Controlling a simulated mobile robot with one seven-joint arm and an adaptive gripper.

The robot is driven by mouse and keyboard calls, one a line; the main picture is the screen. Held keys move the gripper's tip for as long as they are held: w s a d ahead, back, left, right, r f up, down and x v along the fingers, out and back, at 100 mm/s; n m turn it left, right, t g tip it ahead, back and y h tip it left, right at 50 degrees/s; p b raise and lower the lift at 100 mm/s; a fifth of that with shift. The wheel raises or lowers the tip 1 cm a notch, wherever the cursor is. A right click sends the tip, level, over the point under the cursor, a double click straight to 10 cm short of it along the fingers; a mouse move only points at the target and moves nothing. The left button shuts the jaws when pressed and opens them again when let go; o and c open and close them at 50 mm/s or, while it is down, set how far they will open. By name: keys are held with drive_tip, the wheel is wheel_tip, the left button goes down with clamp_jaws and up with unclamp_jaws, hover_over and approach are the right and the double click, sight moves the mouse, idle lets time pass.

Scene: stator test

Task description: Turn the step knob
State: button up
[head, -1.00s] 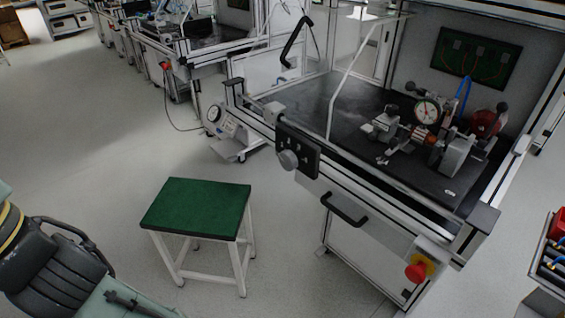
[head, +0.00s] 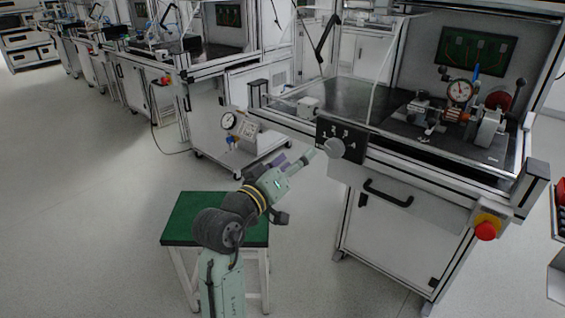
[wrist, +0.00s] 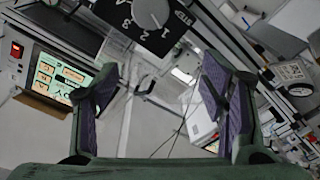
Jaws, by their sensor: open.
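The step knob (head: 334,148) is a round grey dial on a black panel (head: 352,142) with white numerals, fixed to the front of the test bench. In the wrist view the knob (wrist: 150,12) is at the top edge, partly cut off, with numerals and the word STEP around it. My gripper (head: 292,162) is left of the knob in the head view and apart from it. In the wrist view my gripper (wrist: 160,78) has its two purple-padded fingers wide apart, with nothing between them. The knob shows above and beyond the fingertips.
A drawer handle (head: 388,193) and a red emergency button (head: 486,230) are on the bench front. A green-topped stool (head: 185,218) stands below my arm. A gauge rig (head: 460,92) is on the bench top. Open floor lies at the left.

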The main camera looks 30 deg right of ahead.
sight(332, 151)
drive_tip(key=d, duration=0.4)
drive_tip(key=w+d+f+g+p, duration=0.1)
drive_tip(key=d, duration=0.2)
drive_tip(key=w+d+f+g+p, duration=0.1)
drive_tip(key=d, duration=0.3)
drive_tip(key=shift+d, duration=0.35)
drive_tip(key=shift+c, duration=0.3)
drive_tip(key=shift+f+m, duration=0.1)
drive_tip(key=shift+m, duration=0.2)
drive_tip(key=c, duration=1.1)
